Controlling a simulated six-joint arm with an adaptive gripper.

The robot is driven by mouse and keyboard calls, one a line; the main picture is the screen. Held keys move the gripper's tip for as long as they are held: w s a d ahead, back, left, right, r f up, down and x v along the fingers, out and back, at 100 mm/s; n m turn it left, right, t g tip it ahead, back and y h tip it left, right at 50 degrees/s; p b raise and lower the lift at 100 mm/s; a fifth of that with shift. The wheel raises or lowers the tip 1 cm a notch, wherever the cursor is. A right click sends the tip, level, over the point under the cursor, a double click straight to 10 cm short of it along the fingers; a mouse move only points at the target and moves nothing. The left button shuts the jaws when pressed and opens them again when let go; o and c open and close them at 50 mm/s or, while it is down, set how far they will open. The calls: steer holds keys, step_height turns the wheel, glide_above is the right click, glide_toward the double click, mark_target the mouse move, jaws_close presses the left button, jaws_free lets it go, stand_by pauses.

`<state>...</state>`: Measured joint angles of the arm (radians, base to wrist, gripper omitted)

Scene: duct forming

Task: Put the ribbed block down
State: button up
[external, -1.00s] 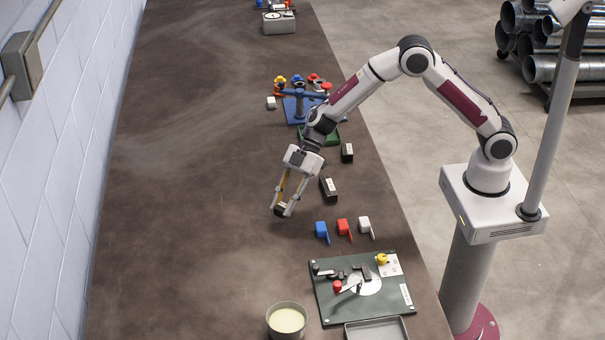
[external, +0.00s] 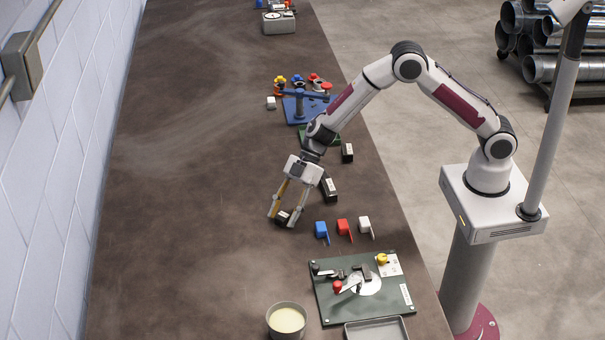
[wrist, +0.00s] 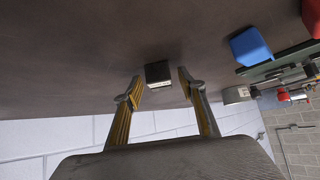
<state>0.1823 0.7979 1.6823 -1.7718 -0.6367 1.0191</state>
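The ribbed block, small and dark with a pale face, lies on the brown bench between my fingertips in the wrist view (wrist: 158,74). Its ribs are too small to make out. In the external view the block (external: 283,216) shows partly between the fingers. My gripper (external: 282,220) is low over the bench with its fingers spread. In the wrist view my gripper (wrist: 160,80) has a finger on each side of the block, with a visible gap on the right. A slight gap shows on the left. Whether the block rests flat is hard to tell.
A black block (external: 329,188) stands close right of my gripper. Blue (external: 321,230), red (external: 343,227) and white (external: 364,225) pieces sit to the lower right. A green board (external: 330,305) and a round tin (external: 286,320) are nearer. The bench to the left is clear.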

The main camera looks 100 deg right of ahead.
steer(key=shift+r, duration=0.15)
steer(key=shift+s+d+r, duration=0.3)
steer(key=shift+d+r, duration=0.1)
steer(key=shift+r, duration=0.15)
steer(key=v, duration=1)
steer(key=shift+s+r, duration=0.2)
steer(key=shift+d, duration=0.1)
